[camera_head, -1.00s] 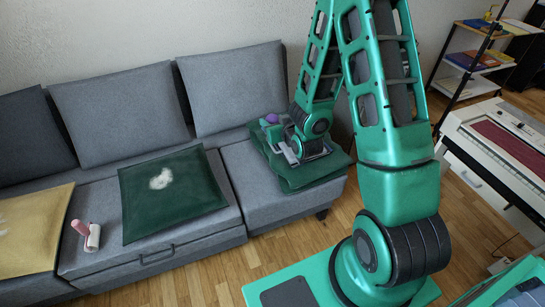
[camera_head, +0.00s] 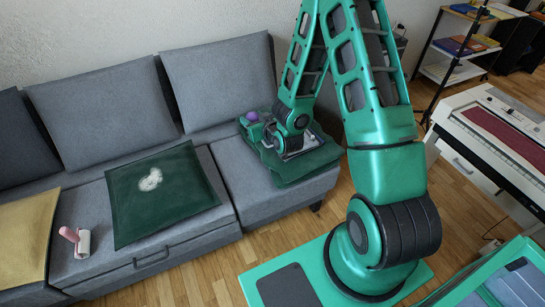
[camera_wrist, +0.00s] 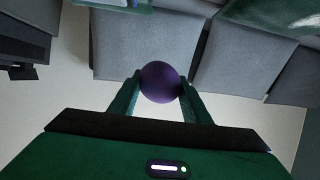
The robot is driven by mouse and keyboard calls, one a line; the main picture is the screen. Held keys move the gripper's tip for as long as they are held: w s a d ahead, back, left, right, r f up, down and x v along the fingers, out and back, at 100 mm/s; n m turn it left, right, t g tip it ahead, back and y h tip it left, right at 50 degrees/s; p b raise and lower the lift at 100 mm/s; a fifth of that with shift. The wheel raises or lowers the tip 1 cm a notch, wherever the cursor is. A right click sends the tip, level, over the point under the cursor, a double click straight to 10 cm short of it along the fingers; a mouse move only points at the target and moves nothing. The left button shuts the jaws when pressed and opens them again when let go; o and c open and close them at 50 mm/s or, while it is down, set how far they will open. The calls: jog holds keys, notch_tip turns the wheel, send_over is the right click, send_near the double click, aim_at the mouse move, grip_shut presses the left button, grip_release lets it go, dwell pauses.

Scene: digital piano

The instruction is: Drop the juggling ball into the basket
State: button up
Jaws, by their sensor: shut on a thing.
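The juggling ball is a purple ball (camera_wrist: 160,82) between the two green fingers of my gripper (camera_wrist: 161,90) in the wrist view. My gripper is shut on it, with one finger on each side. In the head view the ball (camera_head: 252,116) shows as a small purple spot at the end of my arm, in front of the sofa's right back cushion. I cannot tell its exact height there. I see no basket in either view.
A grey sofa (camera_head: 190,235) carries a dark green cushion (camera_head: 185,190), a yellow cushion (camera_head: 22,235), a pink and white roller (camera_head: 77,242) and a folded green cloth (camera_head: 318,160). A white piano (camera_head: 475,160) and a shelf (camera_head: 448,72) stand at the right.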

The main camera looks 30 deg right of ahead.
jog(key=w+a+f, duration=0.3)
jog(key=a+f, duration=0.3)
jog(key=f, duration=0.5)
jog(key=w+a+f, duration=0.2)
jog(key=a+f, duration=0.5)
jog(key=f, duration=0.5)
send_over(247, 169)
jog(key=shift+m+h, duration=0.3)
jog(key=shift+h, duration=0.1)
notch_tip(247, 169, down, 6)
jog(key=shift+w+r, duration=0.1)
jog(key=shift+r, duration=0.05)
jog(key=shift+f, duration=2.05)
jog(key=o, duration=1.1)
